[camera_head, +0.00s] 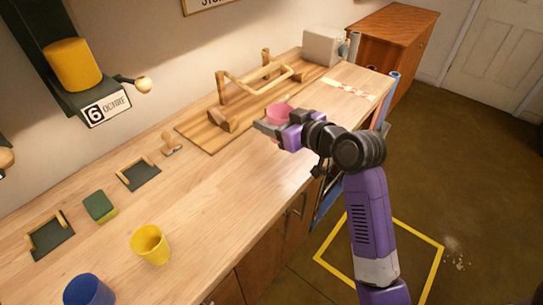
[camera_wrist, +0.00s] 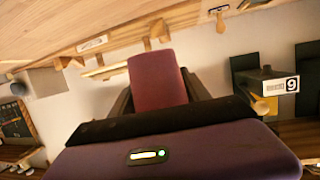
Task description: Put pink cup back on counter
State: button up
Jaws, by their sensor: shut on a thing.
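The pink cup (camera_head: 279,112) is held at the end of my arm, over the right part of the wooden counter (camera_head: 225,185). My gripper (camera_head: 268,126) is shut on it. In the wrist view the cup (camera_wrist: 157,80) stands out between the two dark fingers of my gripper (camera_wrist: 160,100). In the head view the gripper hides the cup's lower part, so I cannot tell whether it touches the counter.
A wooden board with a rail frame (camera_head: 245,85) lies behind the cup. A yellow cup (camera_head: 150,245), a blue cup (camera_head: 88,290) and a green sponge (camera_head: 99,207) are nearer; the counter's middle is clear.

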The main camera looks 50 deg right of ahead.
aim_at(273, 164)
notch_tip(273, 164, down, 12)
jog(key=shift+r, duration=0.1)
dwell(0.4)
jog(key=shift+f+b, duration=0.25)
jog(key=shift+b, duration=0.1)
jog(key=o, duration=1.6)
jog(key=shift+r, duration=0.2)
